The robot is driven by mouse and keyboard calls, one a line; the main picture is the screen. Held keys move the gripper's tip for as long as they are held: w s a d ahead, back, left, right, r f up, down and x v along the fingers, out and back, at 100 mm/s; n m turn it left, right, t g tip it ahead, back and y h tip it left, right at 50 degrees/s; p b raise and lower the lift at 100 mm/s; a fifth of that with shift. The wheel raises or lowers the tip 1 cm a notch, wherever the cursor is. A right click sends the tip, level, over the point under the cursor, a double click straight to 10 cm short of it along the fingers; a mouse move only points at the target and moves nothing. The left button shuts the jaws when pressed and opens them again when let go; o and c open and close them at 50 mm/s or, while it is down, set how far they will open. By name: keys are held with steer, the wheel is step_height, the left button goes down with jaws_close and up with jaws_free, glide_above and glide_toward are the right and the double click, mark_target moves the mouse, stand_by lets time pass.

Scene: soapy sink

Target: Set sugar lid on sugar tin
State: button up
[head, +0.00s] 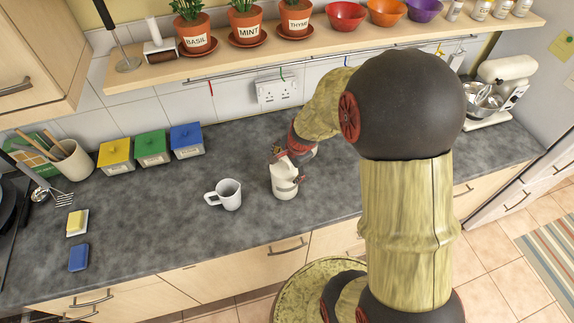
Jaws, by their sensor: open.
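Three square tins stand in a row at the back left of the counter: yellow (116,156), green (152,149) and blue (187,141). My gripper (289,168) is open, well to the right of the tins. It is at the top of a cream-white container (284,187), with one finger across its upper right side. I cannot tell whether they touch. My arm hides part of the counter behind.
A white mug (227,194) stands just left of the cream container. A utensil crock (72,160), a butter dish (77,222) and a blue sponge (79,257) are at the left. A shelf (290,52) with pots overhangs the back. The counter between tins and mug is clear.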

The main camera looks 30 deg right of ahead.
steer(key=shift+o, duration=0.5)
steer(key=shift+r, duration=0.1)
steer(key=shift+s+r, duration=0.1)
steer(key=shift+r, duration=0.2)
steer(key=v, duration=1.1)
steer(key=shift+s, duration=0.1)
